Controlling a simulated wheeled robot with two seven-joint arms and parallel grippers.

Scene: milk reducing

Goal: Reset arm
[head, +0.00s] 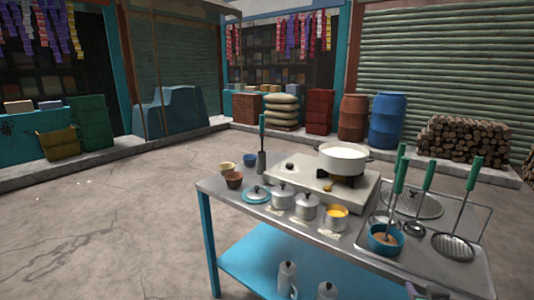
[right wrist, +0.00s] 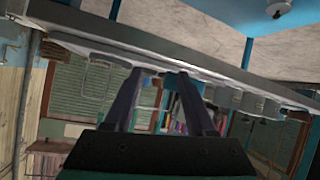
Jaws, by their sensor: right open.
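My right gripper (right wrist: 158,75) shows in the right wrist view with its two dark fingers apart and nothing between them. A long grey metal edge (right wrist: 195,58) crosses that tilted view near the fingertips; I cannot tell whether they touch it. In the head view only a small dark part of what looks like my right arm (head: 436,291) shows at the bottom edge, in front of the table (head: 330,235). My left gripper is not in the head view.
The metal table bears a white pot (head: 343,157) on a stove (head: 300,178), several lidded canisters, small bowls, a blue cup (head: 386,240) and green-handled strainers on a tray (head: 408,255). A blue lower shelf (head: 255,266) holds metal vessels. The floor at left is clear.

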